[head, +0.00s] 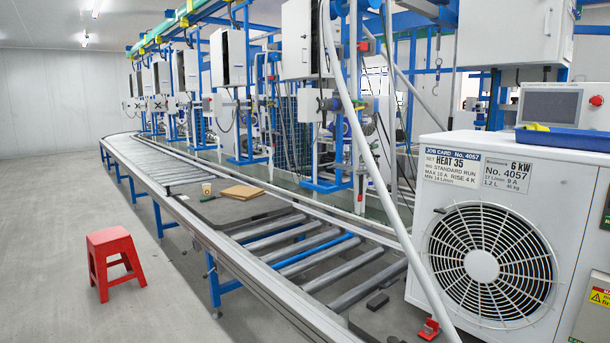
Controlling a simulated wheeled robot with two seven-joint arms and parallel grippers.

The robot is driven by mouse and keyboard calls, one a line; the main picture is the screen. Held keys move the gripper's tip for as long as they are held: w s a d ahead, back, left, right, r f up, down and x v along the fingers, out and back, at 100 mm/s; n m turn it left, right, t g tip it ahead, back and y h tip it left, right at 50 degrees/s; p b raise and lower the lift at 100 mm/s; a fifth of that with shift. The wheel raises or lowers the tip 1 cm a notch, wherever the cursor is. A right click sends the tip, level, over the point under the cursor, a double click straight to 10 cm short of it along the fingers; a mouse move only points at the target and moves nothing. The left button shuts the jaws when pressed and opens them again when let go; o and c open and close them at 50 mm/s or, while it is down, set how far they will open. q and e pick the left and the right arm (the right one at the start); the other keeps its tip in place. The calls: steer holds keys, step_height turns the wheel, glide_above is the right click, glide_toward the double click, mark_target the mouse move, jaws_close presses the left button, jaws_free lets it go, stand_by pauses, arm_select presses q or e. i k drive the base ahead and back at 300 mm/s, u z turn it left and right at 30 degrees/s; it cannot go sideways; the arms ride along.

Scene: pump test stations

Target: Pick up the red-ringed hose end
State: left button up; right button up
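I cannot clearly make out a red-ringed hose end. A thick white hose (353,125) hangs from the top middle, runs down in front of the roller line and passes out at the bottom edge, so its lower end is out of view. A small red part (428,329) sits low beside the white fan unit (483,245); I cannot tell whether it belongs to a hose. Another small red part (363,47) shows on the station equipment at upper middle. Neither of my grippers is in view.
The roller conveyor (300,245) runs from the front to the far left, carrying a cup (206,190) and a brown board (242,192). A blue tray (565,138) lies on the fan unit. A red stool (114,262) stands on open floor at left.

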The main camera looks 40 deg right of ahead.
mark_target(361, 169)
steer(key=z, duration=0.05)
steer(key=i, duration=2.05)
steer(key=z, duration=0.6)
